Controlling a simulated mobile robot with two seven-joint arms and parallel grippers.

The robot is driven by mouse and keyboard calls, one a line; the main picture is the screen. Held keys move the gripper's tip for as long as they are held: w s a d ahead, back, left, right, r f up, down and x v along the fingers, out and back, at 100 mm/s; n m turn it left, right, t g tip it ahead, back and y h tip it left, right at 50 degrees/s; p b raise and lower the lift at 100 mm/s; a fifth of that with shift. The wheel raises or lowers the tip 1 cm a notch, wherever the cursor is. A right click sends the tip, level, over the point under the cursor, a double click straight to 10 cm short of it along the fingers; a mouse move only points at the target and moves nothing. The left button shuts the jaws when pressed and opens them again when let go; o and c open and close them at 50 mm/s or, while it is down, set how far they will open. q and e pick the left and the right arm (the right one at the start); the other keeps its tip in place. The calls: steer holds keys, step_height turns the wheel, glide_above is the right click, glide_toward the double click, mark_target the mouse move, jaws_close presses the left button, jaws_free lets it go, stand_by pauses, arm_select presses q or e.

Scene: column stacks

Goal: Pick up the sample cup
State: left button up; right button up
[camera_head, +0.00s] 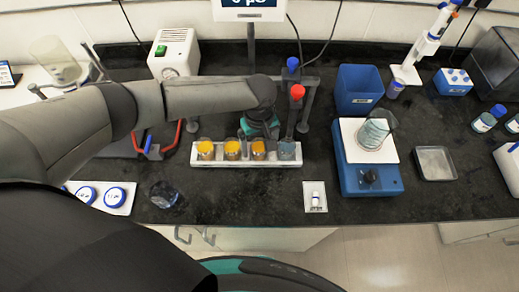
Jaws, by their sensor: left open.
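A white rack (246,163) on the black bench holds a row of small clear cups. Three have yellow-orange contents, at the left (206,150), middle (232,150) and right (258,150). A fourth cup (286,150) at the right end looks grey-blue. I cannot tell which of them is the sample cup. My left arm reaches in from the left, and my left gripper (264,132) is just behind and above the right yellow cup. It is open, with its fingertips partly hidden. My right gripper is not in view.
Valves with red (297,91) and blue (292,63) knobs stand close right of my gripper. A blue stirrer (370,178) bears a glass beaker (374,130). A dark glass (165,195) sits near the front edge. Bare bench lies before the rack.

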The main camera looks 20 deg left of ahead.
arm_select(q)
jaws_close()
stand_by(0.7)
